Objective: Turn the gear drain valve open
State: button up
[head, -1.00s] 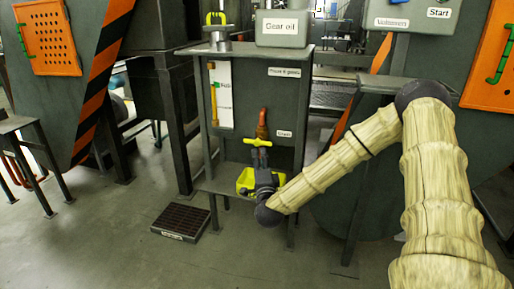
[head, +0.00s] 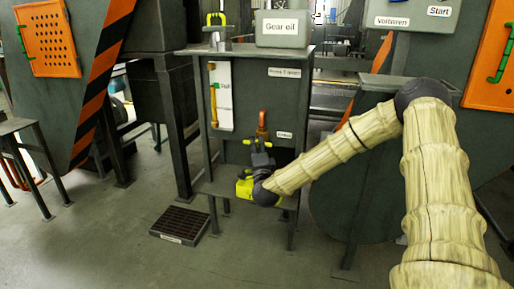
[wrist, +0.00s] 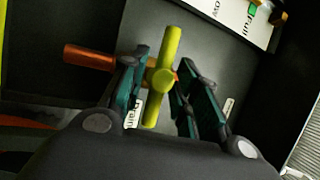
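The drain valve has a yellow bar handle with a round hub (wrist: 163,78) on a copper pipe (wrist: 90,57). In the wrist view the handle's bar runs nearly upright, tilted a little, between my two fingers. My gripper (wrist: 160,72) is open, with one finger on each side of the handle and visible gaps to the bar. In the head view my gripper (head: 260,157) hides most of the handle; the copper pipe (head: 262,122) rises above it. A "Drain" label (wrist: 133,112) is partly covered by the left finger.
The gear oil box (head: 282,29) stands on the cabinet top. A level gauge (head: 223,95) is on the panel left of the valve. A floor grate (head: 179,225) lies at front left.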

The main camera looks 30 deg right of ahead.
grip_shut()
jog(key=shift+r+n+p, duration=0.2)
jog(key=shift+n+p, duration=0.1)
jog(key=shift+p, duration=0.45)
jog(key=shift+r+n+y+p, duration=0.1)
jog(key=shift+n+y+p, duration=0.2)
jog(key=shift+p, duration=0.1)
jog(key=n+p, duration=0.1)
jog(key=p, duration=0.2)
jog(key=shift+r+n+g+y, duration=0.15)
jog(key=shift+n+g+y, duration=0.15)
jog(key=shift+n, duration=0.1)
jog(key=n+g+p, duration=0.1)
jog(key=n+p, duration=0.1)
jog(key=p, duration=0.2)
jog(key=n+g+y+p, duration=0.1)
jog(key=n+p, duration=0.2)
jog(key=p, duration=0.2)
jog(key=shift+r, duration=0.1)
jog(key=n+g+p, duration=0.2)
jog(key=n+p, duration=0.2)
jog(key=p, duration=0.3)
jog(key=shift+g, duration=0.4)
jog(key=n+g+p, duration=0.2)
jog(key=n+p, duration=0.1)
jog(key=p, duration=0.1)
jog(key=shift+a+h, duration=0.1)
jog(key=shift+h, duration=0.2)
jog(key=shift+f, duration=0.25)
